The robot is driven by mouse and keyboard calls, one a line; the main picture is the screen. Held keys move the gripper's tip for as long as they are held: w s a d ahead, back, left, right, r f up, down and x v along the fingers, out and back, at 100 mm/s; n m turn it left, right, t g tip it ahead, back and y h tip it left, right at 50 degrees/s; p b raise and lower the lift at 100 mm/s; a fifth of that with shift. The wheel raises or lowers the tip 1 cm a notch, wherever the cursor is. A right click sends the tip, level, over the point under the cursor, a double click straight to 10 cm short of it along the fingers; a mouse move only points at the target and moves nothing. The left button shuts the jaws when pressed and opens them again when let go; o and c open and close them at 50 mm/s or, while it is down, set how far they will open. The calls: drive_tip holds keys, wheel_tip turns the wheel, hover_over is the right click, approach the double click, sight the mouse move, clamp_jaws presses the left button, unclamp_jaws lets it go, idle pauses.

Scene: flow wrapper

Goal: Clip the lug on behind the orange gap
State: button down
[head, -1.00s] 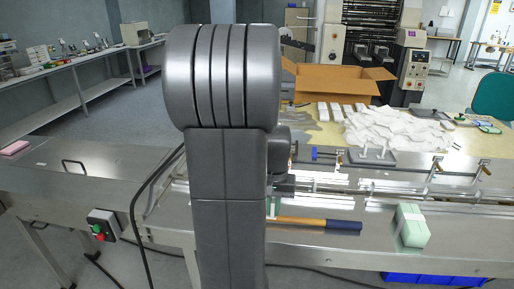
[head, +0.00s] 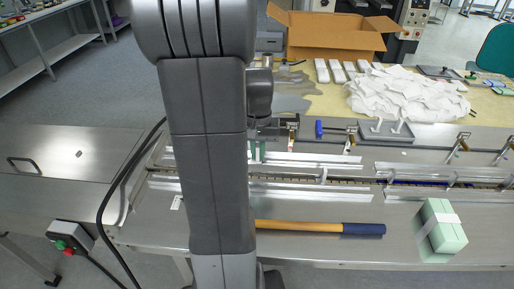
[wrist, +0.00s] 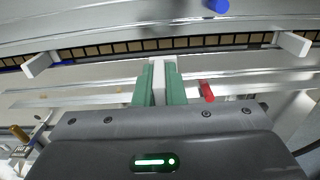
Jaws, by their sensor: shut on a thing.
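My gripper (wrist: 159,72) has two green fingers, shut on a white lug (wrist: 158,82) in the wrist view. The lug lies just short of the conveyor chain (wrist: 160,45), whose tan links run across the picture in a slot. One white lug (wrist: 38,65) stands on the chain at left and another (wrist: 292,43) at right, with a stretch without lugs between. I cannot make out an orange gap for certain. A small red piece (wrist: 207,91) shows right of the fingers.
A long tool with a wooden handle and blue end (head: 330,228) and a banded green block (head: 440,228) lie on the steel front surface. A blue-knobbed rod (head: 335,131) and brackets stand behind the rails. A cardboard box (head: 325,38) and white bags (head: 405,95) are farther back.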

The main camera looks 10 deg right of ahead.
sight(258, 171)
wheel_tip(258, 171, down, 7)
drive_tip(key=b, duration=0.6)
drive_tip(key=shift+f, duration=0.4)
drive_tip(key=shift+f, duration=0.15)
idle(1.0)
drive_tip(key=c, duration=1.4)
unclamp_jaws()
wheel_tip(258, 171, up, 14)
drive_tip(key=shift+f+p, duration=0.1)
drive_tip(key=shift+p, duration=0.8)
